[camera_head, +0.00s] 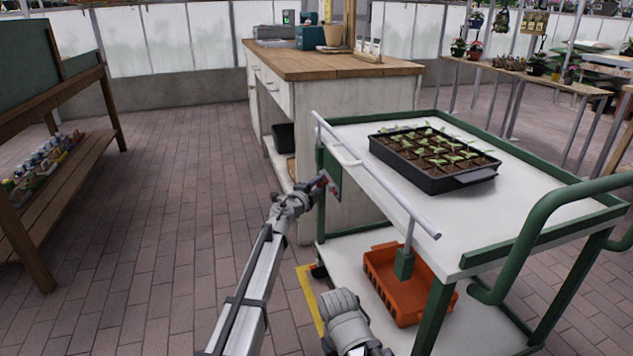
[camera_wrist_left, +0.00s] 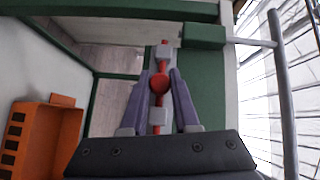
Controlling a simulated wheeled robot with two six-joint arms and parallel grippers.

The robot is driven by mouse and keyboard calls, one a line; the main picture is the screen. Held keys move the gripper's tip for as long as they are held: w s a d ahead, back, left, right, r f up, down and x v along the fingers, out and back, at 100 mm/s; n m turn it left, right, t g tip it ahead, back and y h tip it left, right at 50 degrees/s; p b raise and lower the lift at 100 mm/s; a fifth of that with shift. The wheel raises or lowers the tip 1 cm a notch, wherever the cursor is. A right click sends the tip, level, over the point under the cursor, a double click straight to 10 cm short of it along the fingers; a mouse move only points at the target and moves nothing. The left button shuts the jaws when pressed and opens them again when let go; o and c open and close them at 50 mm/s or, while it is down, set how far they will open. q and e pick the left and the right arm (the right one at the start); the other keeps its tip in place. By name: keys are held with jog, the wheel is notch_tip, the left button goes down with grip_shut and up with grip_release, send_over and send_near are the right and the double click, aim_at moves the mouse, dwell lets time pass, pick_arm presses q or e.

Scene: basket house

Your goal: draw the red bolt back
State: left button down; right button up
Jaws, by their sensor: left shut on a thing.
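The red bolt (camera_wrist_left: 159,86) is a thin rod with a round knob, running through light grey guides on a green plate (camera_wrist_left: 200,80). My left gripper (camera_wrist_left: 159,88) is shut on the bolt's knob, one finger on each side. Only a small bit of red shows there, so the bolt's exact position is hidden. My right gripper is not in view.
The white cart (camera_head: 540,200) has a green rim and a grey side rail (camera_head: 385,185). A black seedling tray (camera_head: 440,180) stands on top. An orange crate (camera_head: 385,275) sits on the lower shelf. A wooden-topped cabinet (camera_head: 330,66) stands behind. The brick floor at left is clear.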

pick_arm(q)
jog(key=shift+s+d, duration=0.1)
jog(key=shift+s, duration=0.05)
jog(key=c, duration=0.7)
grip_release()
jog(key=shift+o, duration=0.2)
jog(key=v, duration=0.7)
jog(key=shift+s+a, duration=0.25)
jog(key=shift+s, duration=0.1)
